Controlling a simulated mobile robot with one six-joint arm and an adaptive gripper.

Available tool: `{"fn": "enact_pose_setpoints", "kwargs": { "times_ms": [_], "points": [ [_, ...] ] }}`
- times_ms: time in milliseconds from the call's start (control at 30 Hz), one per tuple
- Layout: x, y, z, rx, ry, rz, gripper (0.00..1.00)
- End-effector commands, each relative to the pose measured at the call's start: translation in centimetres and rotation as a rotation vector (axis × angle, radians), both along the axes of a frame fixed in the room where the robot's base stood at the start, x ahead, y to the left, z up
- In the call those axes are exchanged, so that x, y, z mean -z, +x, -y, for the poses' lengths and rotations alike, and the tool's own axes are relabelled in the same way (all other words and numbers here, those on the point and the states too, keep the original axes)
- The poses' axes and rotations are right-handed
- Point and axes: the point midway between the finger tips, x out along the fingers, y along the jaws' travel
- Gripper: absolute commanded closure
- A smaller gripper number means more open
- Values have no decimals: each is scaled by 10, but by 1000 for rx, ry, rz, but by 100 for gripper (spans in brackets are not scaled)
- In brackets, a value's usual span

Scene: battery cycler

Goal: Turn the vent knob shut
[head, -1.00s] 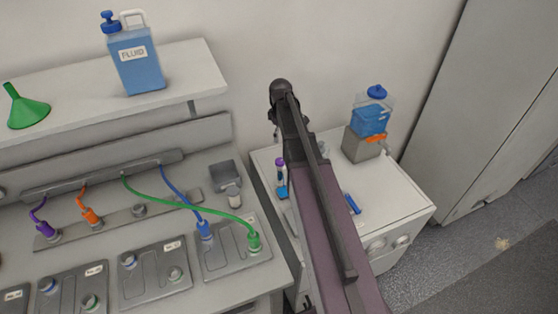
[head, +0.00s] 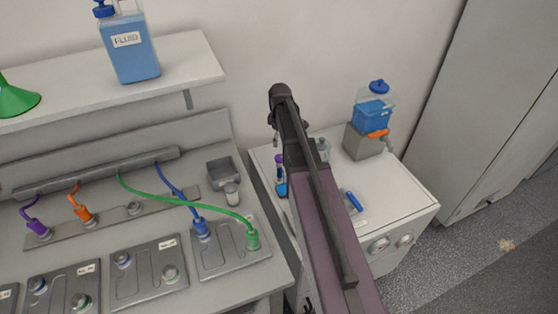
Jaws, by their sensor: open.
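No knob in view is labelled as the vent. A blue knob (head: 379,86) tops the clear tank of blue liquid (head: 371,115) on the white cabinet, and an orange tap (head: 377,134) sits low on its front. Two round dials (head: 378,245) are on the cabinet's front face; I cannot tell which of these is the vent knob. My gripper (head: 276,138) points down at the end of my arm, left of the tank and near the cabinet's back left corner. It looks empty and apart from all of these. My arm hides part of the cabinet top.
The bench at left holds grey batteries (head: 146,272) with coloured cables. A shelf (head: 190,65) above carries a blue fluid jug (head: 128,45) and a green funnel (head: 15,98). A purple-capped vial (head: 280,170) and a blue-handled item (head: 352,201) are on the cabinet.

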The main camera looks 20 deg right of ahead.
Motion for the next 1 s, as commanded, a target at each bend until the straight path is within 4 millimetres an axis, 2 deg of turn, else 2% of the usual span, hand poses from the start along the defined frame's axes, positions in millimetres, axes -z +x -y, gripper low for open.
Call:
{"fn": "enact_pose_setpoints", "kwargs": {
  "times_ms": [33,1000],
  "points": [
    [8,0,0,0,0,0,8],
    [80,0,-1,-1,0,0,8]
  ]
}}
